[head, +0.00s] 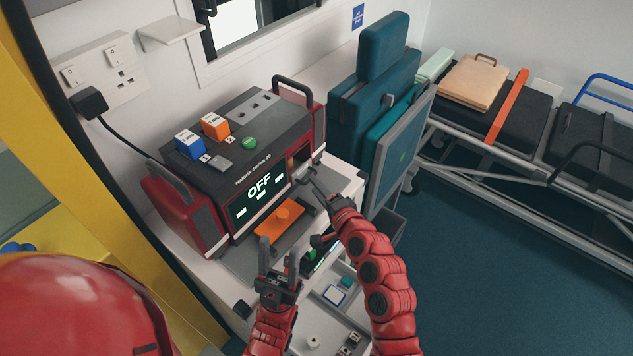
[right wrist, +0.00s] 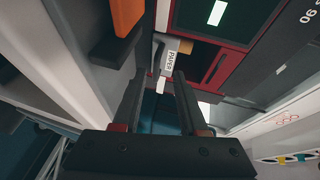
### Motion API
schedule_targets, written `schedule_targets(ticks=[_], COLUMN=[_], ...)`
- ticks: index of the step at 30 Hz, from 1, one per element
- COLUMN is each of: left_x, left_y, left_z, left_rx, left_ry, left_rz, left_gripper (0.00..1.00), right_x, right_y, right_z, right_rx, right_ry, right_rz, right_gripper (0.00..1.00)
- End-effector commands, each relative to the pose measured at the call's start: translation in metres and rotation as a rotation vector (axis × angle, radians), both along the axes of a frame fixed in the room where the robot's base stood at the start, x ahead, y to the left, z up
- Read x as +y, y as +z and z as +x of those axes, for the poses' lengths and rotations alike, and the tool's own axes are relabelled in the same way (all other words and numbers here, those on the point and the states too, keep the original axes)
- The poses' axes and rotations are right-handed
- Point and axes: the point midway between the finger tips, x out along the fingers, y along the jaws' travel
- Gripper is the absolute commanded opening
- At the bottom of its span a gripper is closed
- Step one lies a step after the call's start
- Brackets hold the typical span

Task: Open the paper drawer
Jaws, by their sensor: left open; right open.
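The monitor (head: 258,135) is a red and black unit whose screen reads OFF. The paper drawer, labelled PAPER (right wrist: 169,62), shows in the right wrist view just beyond the fingertips, with a small tan piece beside it. In the head view, the drawer area (head: 299,160) is at the right end of the monitor's front. My right gripper (head: 310,181) is open at that end; its two fingers (right wrist: 160,82) point at the label with a gap between them. I cannot tell whether they touch the drawer. My left gripper (head: 278,260) is open and empty, upright in front of the monitor.
An orange piece with a knob (head: 282,215) sits before the screen. A blue box (head: 189,144) and an orange box (head: 215,126) stand on top of the monitor. A tray (head: 327,295) with small items lies near my arms. A teal seat (head: 374,110) stands close at the right.

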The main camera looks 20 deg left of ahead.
Motion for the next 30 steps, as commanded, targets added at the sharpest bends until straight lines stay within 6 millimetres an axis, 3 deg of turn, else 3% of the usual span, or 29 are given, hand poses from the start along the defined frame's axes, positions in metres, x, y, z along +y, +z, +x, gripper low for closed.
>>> schedule_targets(ticks=[30], left_x=[0.000], left_y=[0.005], left_z=[0.000], left_rx=[0.000], left_ry=[0.000], left_rz=[0.000], left_gripper=[0.50], right_x=[-0.059], right_y=[0.015], right_z=[-0.051], right_rx=[-0.001], right_ry=[-0.006], right_rz=[-0.003], right_gripper=[0.42])
